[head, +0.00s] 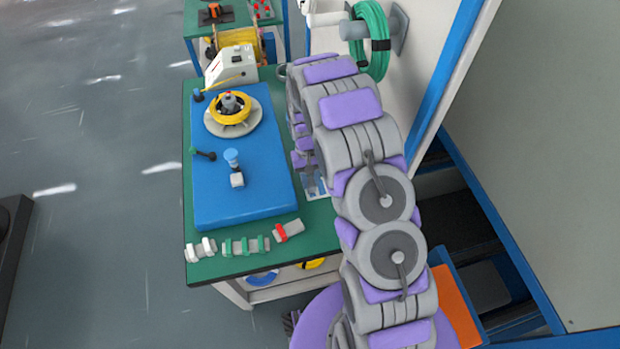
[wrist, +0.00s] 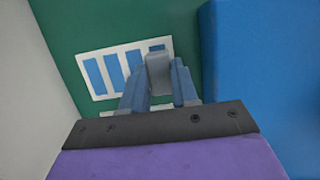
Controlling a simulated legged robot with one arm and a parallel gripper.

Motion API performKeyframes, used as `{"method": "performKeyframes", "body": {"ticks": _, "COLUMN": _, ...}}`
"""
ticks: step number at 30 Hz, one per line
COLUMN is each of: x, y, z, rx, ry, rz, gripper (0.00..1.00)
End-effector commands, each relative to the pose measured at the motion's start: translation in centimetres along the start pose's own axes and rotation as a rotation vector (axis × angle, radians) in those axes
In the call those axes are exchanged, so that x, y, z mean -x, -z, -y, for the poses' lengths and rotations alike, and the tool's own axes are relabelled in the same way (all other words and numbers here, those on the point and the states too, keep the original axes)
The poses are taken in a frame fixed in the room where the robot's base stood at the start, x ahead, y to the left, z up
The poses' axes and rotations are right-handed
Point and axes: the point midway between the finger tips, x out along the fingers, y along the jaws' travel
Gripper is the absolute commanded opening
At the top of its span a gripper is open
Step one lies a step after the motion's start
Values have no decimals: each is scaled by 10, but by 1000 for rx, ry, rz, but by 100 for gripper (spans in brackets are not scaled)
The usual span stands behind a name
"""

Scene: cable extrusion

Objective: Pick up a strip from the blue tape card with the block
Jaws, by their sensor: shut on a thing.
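The tape card (wrist: 87,90) is a white card with several blue strips (wrist: 114,72), lying on the green table top in the wrist view. My gripper (wrist: 160,85) is shut on a grey block (wrist: 158,68), held between its two blue-grey fingers. The block's far end overlaps the right part of the card and covers part of the rightmost strip. I cannot tell whether the block touches the card. In the head view a small part of the card (head: 314,189) shows at the table's right edge, with my arm hiding most of the gripper and the block.
A raised blue panel (head: 235,190) with a yellow cable coil (head: 228,107) fills most of the green table (head: 258,262). Banded grey pieces (head: 245,246) line the front edge. A pale wall (wrist: 20,90) stands close to the card's left in the wrist view.

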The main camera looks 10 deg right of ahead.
Motion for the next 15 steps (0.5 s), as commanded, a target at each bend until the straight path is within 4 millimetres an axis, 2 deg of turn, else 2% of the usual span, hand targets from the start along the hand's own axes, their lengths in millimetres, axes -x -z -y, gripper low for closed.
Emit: {"method": "performKeyframes", "body": {"ticks": 15, "x": -4, "y": 1, "z": 0, "rx": 0, "ry": 0, "rz": 1, "gripper": 2}}
